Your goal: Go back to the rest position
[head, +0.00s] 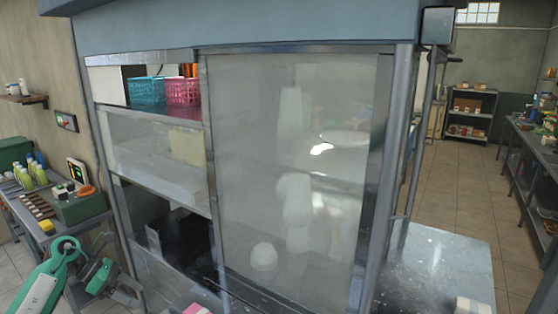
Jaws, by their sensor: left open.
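My left gripper (128,291) shows low at the left, at the end of my green and white arm. It is open, and I see nothing between its fingers. It is in front of the lower left part of a large metal-framed cabinet (212,160); I cannot tell how far from it. My right gripper is not in view.
The cabinet has cloudy panels and an open upper left bay with a teal basket (146,91) and a pink basket (184,91). A side table (40,240) with bottles stands left. A metal counter (440,262) juts out right. Tiled floor (450,200) is clear beyond.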

